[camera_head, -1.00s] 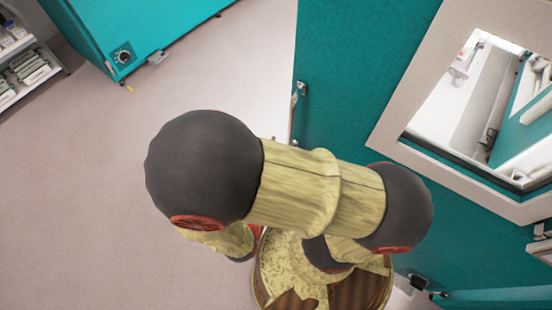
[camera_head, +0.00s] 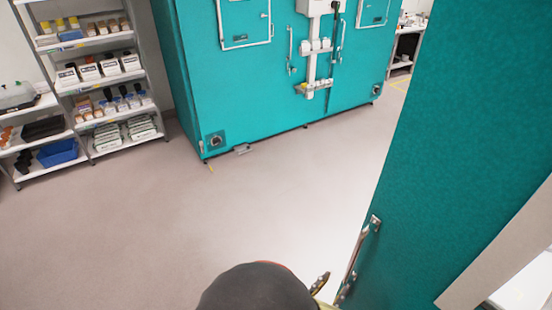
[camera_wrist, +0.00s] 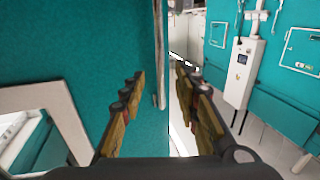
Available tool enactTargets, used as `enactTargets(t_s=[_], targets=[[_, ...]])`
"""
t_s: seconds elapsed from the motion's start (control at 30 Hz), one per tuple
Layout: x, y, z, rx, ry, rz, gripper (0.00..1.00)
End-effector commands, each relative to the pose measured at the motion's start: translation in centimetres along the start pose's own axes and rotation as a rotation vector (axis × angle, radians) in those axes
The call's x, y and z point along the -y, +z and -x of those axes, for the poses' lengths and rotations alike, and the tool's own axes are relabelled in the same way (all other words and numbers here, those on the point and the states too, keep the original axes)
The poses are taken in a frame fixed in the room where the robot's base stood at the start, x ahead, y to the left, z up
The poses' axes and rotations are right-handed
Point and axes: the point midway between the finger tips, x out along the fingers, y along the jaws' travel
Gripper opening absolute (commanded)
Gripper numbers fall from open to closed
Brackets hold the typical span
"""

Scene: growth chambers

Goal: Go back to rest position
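The rest of my arm is out of that view.
The near teal chamber (camera_head: 440,170) with a door handle (camera_head: 362,245) stands close on the right. Another teal chamber (camera_head: 280,95) stands at the back. Loaded shelves (camera_head: 105,90) stand at the left. The pale floor (camera_head: 180,220) between is clear.

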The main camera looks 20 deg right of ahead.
Motion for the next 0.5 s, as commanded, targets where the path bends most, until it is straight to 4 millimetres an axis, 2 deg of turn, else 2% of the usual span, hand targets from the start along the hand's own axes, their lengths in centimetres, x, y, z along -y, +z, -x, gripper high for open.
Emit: enactTargets(t_s=[0.07,0.17,0.27,0.37,0.4,0.47,0.5], targets=[[0.0,0.1,0.0,0.004,0.0,0.001,0.32],[0.0,1.4,0.0,0.05,0.001,0.002,0.32],[1.1,4.6,0.4,0.173,-0.044,0.011,0.32],[3.5,9.4,1.9,0.359,-0.146,0.043,0.32],[4.7,11.3,3.1,0.444,-0.199,0.059,0.32],[6.7,13.7,5.4,0.572,-0.283,0.084,0.32],[8.0,15.1,7.3,0.656,-0.341,0.102,0.32]])
